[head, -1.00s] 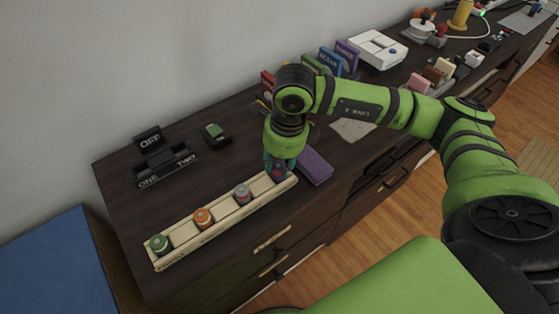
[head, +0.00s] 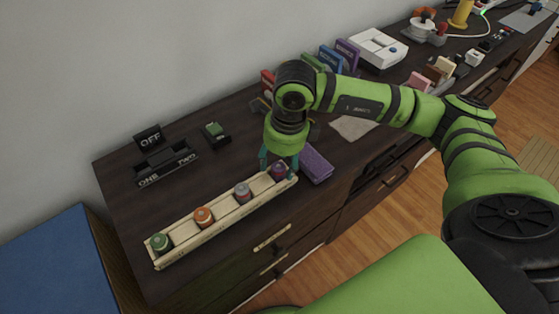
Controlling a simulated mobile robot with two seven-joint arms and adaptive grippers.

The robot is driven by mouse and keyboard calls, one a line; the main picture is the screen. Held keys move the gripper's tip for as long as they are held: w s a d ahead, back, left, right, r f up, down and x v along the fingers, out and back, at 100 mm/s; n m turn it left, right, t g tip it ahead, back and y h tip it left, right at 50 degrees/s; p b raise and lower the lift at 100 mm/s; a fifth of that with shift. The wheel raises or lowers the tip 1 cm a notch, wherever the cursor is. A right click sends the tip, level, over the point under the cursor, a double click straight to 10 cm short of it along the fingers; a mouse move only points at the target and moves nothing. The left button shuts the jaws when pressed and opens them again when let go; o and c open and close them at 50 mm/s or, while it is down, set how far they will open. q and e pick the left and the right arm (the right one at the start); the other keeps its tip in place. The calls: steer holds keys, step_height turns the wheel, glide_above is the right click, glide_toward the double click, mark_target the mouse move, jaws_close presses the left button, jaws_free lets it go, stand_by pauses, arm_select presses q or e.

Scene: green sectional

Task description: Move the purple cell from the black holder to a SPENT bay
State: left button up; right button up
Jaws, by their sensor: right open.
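A pale wooden rack (head: 222,222) lies along the dresser's front left, with a row of cells in it. The purple cell (head: 279,171), dark with a reddish tint, stands in the rack's right-end bay. My right gripper (head: 279,164) points down over that bay. Its teal fingers are open, one on each side of the cell, and partly hide it; whether they touch it I cannot tell. The black holder (head: 166,162), marked ONE and TWO with an OFF sign behind it, stands at the back left and shows no purple cell. My left gripper is not in view.
Green (head: 160,243), orange (head: 203,216) and grey-pink (head: 242,192) cells fill other rack bays. A purple box (head: 315,164) lies close right of the gripper. A small green-black device (head: 214,134) sits behind. Upright coloured cases stand farther right.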

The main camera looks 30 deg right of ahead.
step_height(320, 180, up, 11)
steer(key=s, duration=0.1)
steer(key=shift+d+r, duration=0.15)
steer(key=shift+d, duration=0.25)
